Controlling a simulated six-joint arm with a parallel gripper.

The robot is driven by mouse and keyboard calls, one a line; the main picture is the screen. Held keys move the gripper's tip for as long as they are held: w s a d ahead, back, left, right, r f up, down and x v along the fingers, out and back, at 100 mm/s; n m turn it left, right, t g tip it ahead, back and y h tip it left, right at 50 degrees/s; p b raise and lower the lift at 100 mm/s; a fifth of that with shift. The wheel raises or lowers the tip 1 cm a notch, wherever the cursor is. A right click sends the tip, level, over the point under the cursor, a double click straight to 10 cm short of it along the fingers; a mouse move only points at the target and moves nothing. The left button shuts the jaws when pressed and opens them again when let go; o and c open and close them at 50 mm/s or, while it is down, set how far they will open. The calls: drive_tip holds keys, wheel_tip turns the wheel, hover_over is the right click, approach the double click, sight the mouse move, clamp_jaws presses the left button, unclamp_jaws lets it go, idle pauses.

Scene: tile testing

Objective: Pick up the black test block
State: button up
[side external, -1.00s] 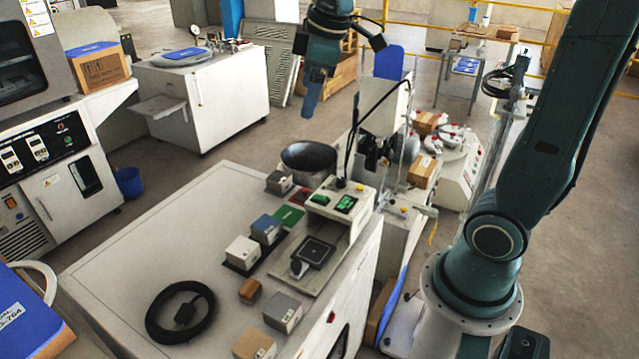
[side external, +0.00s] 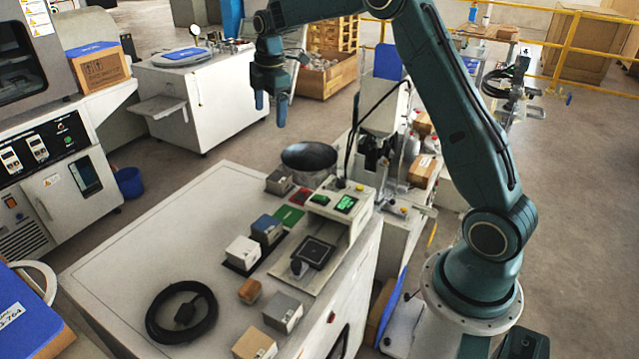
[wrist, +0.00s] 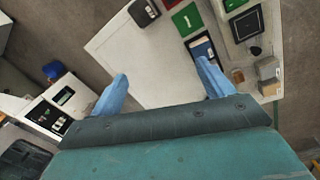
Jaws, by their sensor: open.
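A dark, near-black block (side external: 279,183) with lighter sides stands at the far end of the white bench top, by the black bowl. It shows at the top edge of the wrist view (wrist: 145,13), where it looks almost black. My gripper (side external: 270,107) hangs high above and behind the bench's far end, fingers pointing down, well apart from the block. Its two blue fingers (wrist: 165,86) are spread wide in the wrist view, with nothing between them. No contact with any block shows.
Red (side external: 301,197) and green (side external: 289,216) pads lie near the dark block. A blue-topped block (side external: 266,229) and a white block (side external: 243,252) stand on a dark tray. A tester (side external: 342,205), a black bowl (side external: 309,161) and a cable coil (side external: 181,312) flank clear bench space at left.

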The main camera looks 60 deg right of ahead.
sight(279, 177)
drive_tip(key=w+d+f+n, duration=0.2)
drive_tip(key=d+f, duration=0.1)
drive_tip(key=f, duration=0.4)
drive_tip(key=w+d+f+n+g, duration=0.1)
drive_tip(key=w+d+f+n, duration=0.1)
drive_tip(key=d+f, duration=0.2)
wheel_tip(279, 177, down, 3)
drive_tip(key=shift+w+d, duration=0.2)
drive_tip(key=shift+w, duration=0.1)
drive_tip(key=shift+f, duration=0.15)
drive_tip(key=shift+f, duration=4.15)
drive_tip(key=shift+w+f, duration=0.1)
drive_tip(key=shift+f, duration=2.5)
